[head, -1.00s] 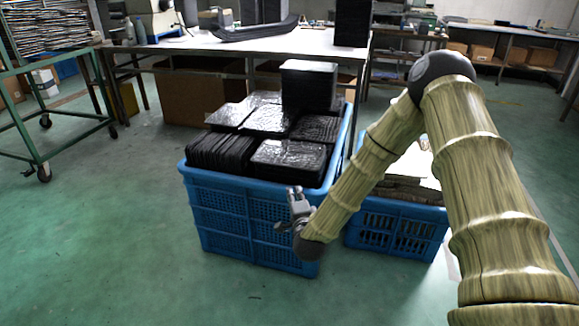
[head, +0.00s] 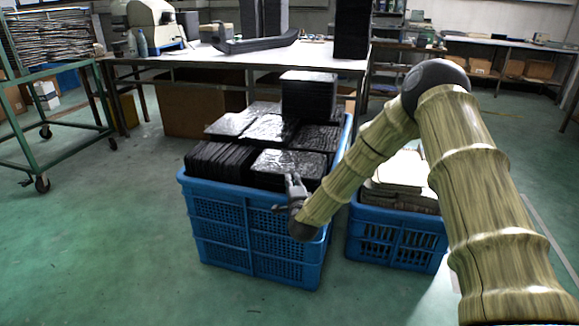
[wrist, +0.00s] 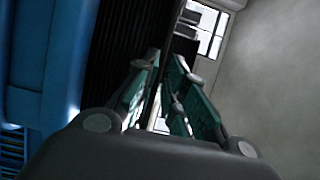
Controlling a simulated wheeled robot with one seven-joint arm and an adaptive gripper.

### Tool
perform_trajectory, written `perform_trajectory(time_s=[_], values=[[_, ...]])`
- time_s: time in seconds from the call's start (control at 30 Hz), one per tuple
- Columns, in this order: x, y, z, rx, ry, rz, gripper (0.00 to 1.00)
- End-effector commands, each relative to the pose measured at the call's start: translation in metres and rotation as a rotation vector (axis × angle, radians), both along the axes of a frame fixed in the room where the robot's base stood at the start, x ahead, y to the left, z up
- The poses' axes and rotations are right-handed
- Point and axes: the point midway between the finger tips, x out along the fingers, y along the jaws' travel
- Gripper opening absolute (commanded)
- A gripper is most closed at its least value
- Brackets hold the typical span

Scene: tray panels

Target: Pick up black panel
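Black panels fill the larger blue crate (head: 255,225). In the head view, a row of them stands on edge at front left (head: 218,160), a flat stack lies at front right (head: 287,166), and a taller stack (head: 308,97) rises at the back. My gripper (head: 284,193) is at the crate's front right, near the rim and the front flat stack. Its fingers are spread and nothing shows between them. In the wrist view, the two green-padded fingers (wrist: 162,90) are apart, with dark ribbed panels (wrist: 115,45) beyond and the blue crate wall (wrist: 45,65) at left.
A smaller blue crate (head: 397,232) with pale sheets (head: 400,180) stands to the right, partly behind my arm. A work table (head: 230,55) is behind the crates. A green trolley (head: 50,125) stands at left. The floor at front left is clear.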

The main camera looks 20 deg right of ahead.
Motion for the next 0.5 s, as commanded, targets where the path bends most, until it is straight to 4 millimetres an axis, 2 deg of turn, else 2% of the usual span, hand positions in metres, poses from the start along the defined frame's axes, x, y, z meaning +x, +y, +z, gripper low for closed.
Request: perform_trajectory(time_s=[0.2,0.47,0.5], values=[[0.019,-0.003,-0.001,-0.001,0.001,0.001,0.12],[0.021,-0.004,-0.001,0.0,0.002,0.0,0.12],[0.021,-0.004,-0.001,0.0,0.002,0.0,0.05]])
